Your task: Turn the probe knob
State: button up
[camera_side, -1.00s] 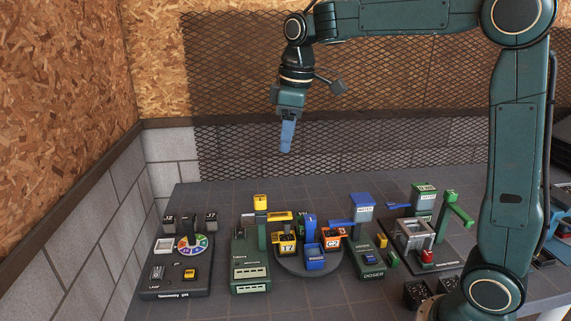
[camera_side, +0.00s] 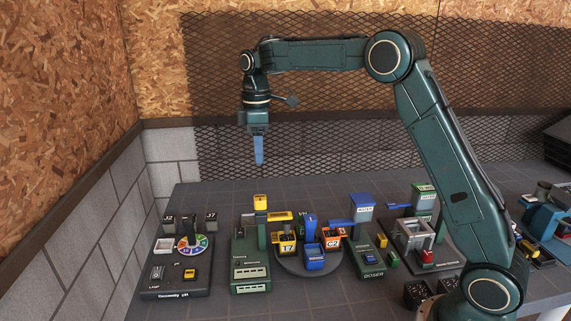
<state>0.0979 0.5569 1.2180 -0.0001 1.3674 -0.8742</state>
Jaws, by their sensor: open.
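My gripper (camera_side: 259,155) hangs pointing down above the back left of the table, with blue fingers. It is open and empty, seen nearly edge-on. It is well clear of everything on the table. A pH unit (camera_side: 170,285) sits at the far left. It carries a round dial (camera_side: 183,248) with coloured segments and a white upright piece on it, and a small yellow part (camera_side: 190,273) on its front. No part is legibly marked as the probe knob, so I cannot tell for certain which one it is.
Right of the pH unit stand a green unit (camera_side: 250,273), a round turntable (camera_side: 292,267) with several labelled bins, a green doser (camera_side: 372,264) with a blue hopper (camera_side: 362,207), and a frame-like station (camera_side: 412,238). The table's back strip is clear.

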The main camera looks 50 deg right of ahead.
aim_at(261, 198)
jog(key=shift+f, duration=6.8)
jog(key=c, duration=1)
